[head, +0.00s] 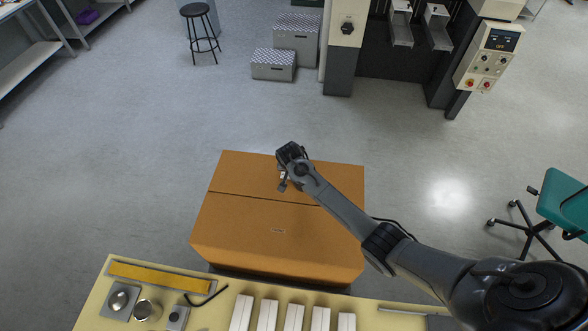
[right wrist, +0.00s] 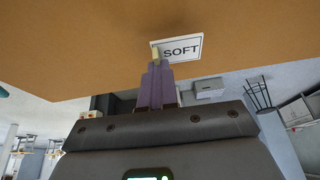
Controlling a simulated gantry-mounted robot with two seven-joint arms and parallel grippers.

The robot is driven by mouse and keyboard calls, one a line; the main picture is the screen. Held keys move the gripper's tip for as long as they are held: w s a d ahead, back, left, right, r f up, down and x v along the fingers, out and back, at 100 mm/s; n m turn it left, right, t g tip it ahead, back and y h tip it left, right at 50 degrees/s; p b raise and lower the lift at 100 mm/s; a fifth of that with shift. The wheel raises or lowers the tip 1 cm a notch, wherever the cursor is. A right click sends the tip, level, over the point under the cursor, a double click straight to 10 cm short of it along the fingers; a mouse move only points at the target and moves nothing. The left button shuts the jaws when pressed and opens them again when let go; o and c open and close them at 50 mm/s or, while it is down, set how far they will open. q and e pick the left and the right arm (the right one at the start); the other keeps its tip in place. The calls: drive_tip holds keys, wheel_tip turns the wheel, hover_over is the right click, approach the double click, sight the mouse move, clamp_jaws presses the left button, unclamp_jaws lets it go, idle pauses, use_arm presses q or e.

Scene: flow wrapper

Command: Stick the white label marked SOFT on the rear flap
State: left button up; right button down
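The white label marked SOFT (right wrist: 181,51) shows in the right wrist view, in front of the brown cardboard and near its edge. My right gripper (right wrist: 156,58) has its purple fingers close together, with the tips at the label's left end. It looks shut on the label. I cannot tell whether the label touches the cardboard. In the head view my right gripper (head: 283,186) is over the far part of the large carton (head: 235,225), by the rear flap (head: 240,172). A seam crosses the carton top. The label is too small to make out there. My left gripper is out of view.
A cream worktable (head: 92,312) lies at the near side, with several white bars (head: 267,315), a metal cup (head: 146,310) and a yellow strip (head: 160,276). A teal chair (head: 562,205) stands at the right. The floor left of the carton is clear.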

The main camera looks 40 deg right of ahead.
drive_tip(key=shift+f, duration=0.1)
idle(0.3)
drive_tip(key=shift+f, duration=0.35)
drive_tip(key=shift+f+b, duration=0.25)
drive_tip(key=shift+b, duration=0.1)
drive_tip(key=shift+f, duration=0.1)
drive_tip(key=shift+f, duration=0.1)
idle(0.6)
drive_tip(key=shift+f, duration=0.15)
idle(0.8)
drive_tip(key=c, duration=1.4)
unclamp_jaws()
